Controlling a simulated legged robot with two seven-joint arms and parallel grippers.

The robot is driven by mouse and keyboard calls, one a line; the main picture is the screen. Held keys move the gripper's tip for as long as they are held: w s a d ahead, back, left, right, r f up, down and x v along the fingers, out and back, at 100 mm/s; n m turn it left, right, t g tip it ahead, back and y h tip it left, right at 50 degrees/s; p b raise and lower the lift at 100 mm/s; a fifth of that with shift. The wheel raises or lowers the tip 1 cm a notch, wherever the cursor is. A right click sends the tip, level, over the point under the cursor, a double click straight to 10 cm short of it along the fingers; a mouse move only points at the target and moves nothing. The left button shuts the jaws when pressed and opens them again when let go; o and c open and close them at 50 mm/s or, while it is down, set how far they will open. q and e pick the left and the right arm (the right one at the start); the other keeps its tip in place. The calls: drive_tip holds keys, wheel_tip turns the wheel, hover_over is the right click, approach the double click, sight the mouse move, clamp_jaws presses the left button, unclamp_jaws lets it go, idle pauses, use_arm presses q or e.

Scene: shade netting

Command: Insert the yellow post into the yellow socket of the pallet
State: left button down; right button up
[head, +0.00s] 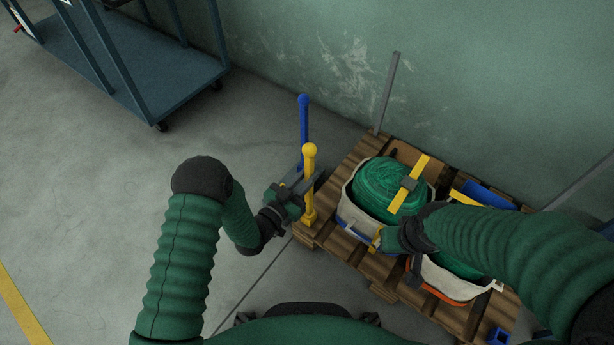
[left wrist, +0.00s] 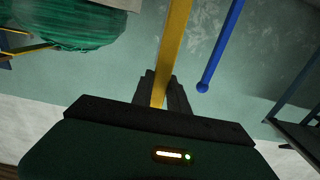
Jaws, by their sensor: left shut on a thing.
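The yellow post (head: 309,185) has a round knob on top and stands about upright at the pallet's left corner. My left gripper (head: 304,187) is shut on its shaft, which also shows between the dark fingers in the left wrist view (left wrist: 173,50). The post's lower end meets a yellow block, apparently the yellow socket (head: 310,217), on the wooden pallet (head: 335,245). I cannot tell whether the end is inside it or just above. My right gripper (head: 391,240) is by the tubs, its fingers not clear.
A blue post (head: 304,130) stands close behind the yellow one; it also shows in the left wrist view (left wrist: 222,45). Tubs with green netting (head: 375,185) fill the pallet. A grey pole (head: 387,92) rises at its far corner. A blue cart (head: 150,75) stands at upper left.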

use_arm(q)
drive_tip(key=c, duration=1.2)
unclamp_jaws()
drive_tip(key=p+v, duration=0.6)
drive_tip(key=v, duration=1.1)
drive_tip(key=shift+w, duration=0.1)
